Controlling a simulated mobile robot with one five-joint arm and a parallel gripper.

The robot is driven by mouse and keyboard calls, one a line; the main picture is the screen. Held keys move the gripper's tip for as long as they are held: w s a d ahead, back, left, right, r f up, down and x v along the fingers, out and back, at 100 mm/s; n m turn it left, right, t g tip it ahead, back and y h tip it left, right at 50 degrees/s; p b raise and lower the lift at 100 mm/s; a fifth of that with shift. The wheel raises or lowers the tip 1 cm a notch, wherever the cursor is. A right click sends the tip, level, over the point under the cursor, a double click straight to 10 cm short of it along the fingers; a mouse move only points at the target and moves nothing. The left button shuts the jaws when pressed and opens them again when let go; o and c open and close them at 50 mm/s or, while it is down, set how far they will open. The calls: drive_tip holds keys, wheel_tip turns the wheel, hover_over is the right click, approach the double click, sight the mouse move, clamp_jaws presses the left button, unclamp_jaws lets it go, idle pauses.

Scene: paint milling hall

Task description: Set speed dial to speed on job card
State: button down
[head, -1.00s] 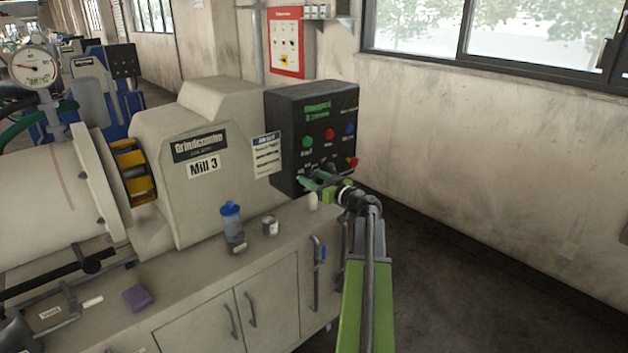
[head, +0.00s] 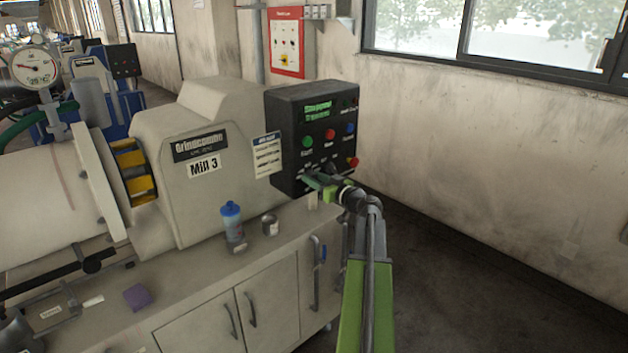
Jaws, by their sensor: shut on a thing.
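The black control box (head: 311,118) stands at the right end of Mill 3 (head: 200,150), with a green lit display (head: 317,109) too blurred to read. Below it are a green button (head: 307,142), a red one (head: 330,134) and a blue one (head: 350,129). My gripper (head: 312,181) is at the lower front of the box, shut on the speed dial, which its fingers mostly hide. The dial's pointer and scale cannot be read. The job card (head: 267,155) is a white sheet with a dark header, left of the box; its writing is too small to read.
The cabinet top (head: 200,265) below holds a blue bottle (head: 232,222), a small tin (head: 270,225) and a purple block (head: 136,297). A red knob (head: 352,162) sits close right of my gripper. The floor (head: 450,270) at right is clear.

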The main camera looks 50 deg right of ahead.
drive_tip(key=shift+d+f+m+b, duration=0.1)
drive_tip(key=shift+f+m+b, duration=0.1)
drive_tip(key=shift+m, duration=6.25)
drive_tip(key=shift+d+f+m+b, duration=0.1)
drive_tip(key=shift+f+m+b, duration=0.05)
drive_tip(key=shift+m, duration=6.3)
drive_tip(key=c, duration=0.9)
unclamp_jaws()
drive_tip(key=s+a, duration=0.1)
drive_tip(key=s, duration=1.6)
drive_tip(key=shift+s+a, duration=0.2)
